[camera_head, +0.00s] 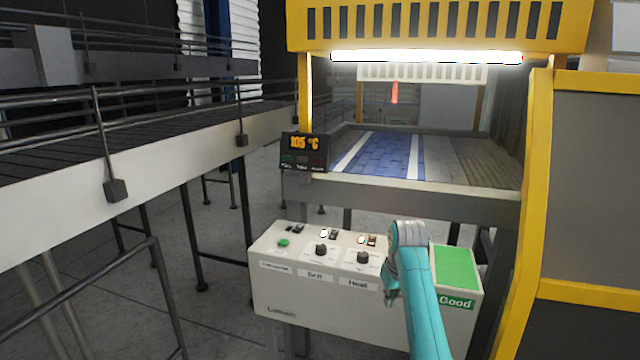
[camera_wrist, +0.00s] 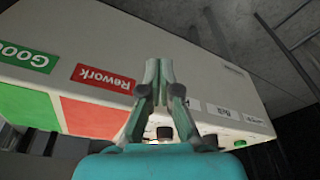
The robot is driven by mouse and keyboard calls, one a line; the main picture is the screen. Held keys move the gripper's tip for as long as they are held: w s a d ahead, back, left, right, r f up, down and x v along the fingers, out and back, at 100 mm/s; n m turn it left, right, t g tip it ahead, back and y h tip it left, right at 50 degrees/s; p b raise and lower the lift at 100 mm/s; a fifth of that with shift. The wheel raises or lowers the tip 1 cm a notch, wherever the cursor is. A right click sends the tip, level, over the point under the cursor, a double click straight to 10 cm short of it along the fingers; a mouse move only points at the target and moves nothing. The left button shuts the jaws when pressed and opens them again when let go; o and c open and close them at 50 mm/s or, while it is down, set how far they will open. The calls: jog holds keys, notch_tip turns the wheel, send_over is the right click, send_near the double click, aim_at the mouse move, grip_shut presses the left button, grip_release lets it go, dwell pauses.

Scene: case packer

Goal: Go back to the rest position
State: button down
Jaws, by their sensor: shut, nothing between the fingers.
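My arm reaches up from the bottom in the head view, over the right part of a white control box (camera_head: 315,297). My gripper (camera_head: 391,298) is small and partly hidden there, close to the box's front. In the wrist view my gripper (camera_wrist: 158,65) has its fingers together with nothing between them. The control box (camera_wrist: 195,62) lies beyond the fingers, with a green "Good" label (camera_wrist: 25,57) and a red "Rework" label (camera_wrist: 104,79). In the head view the red area is hidden behind my arm.
The box carries a green button (camera_head: 283,243) and black knobs (camera_head: 321,249). Behind it stands a yellow-framed machine (camera_head: 540,180) with a belt and a display (camera_head: 304,152) reading 105 °C. A railed conveyor (camera_head: 150,165) runs along the left. Grey floor shows between them.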

jog(key=s+f+t, duration=0.1)
jog(key=s+f, duration=0.4)
jog(key=f, duration=0.6)
jog(key=s+f+t, duration=0.2)
jog(key=s+f, duration=0.4)
jog(key=f, duration=0.5)
jog(key=s+f+t, duration=0.1)
jog(key=s+f, duration=0.2)
jog(key=s, duration=0.4)
jog(key=s+f+m+t, duration=0.1)
jog(key=s+f, duration=0.3)
jog(key=s, duration=0.3)
jog(key=s+f+t, duration=0.1)
jog(key=s+f, duration=0.2)
jog(key=s, duration=0.3)
jog(key=s+r+t, duration=0.1)
jog(key=s+r, duration=0.2)
jog(key=s, duration=0.7)
jog(key=s+r+t, duration=0.2)
jog(key=s+r, duration=0.1)
jog(key=s, duration=0.6)
jog(key=s+r+m+t, duration=0.1)
jog(key=s+r+t, duration=0.2)
jog(key=s+r, duration=1.3)
notch_tip(320, 180, up, 4)
jog(key=shift+f, duration=0.2)
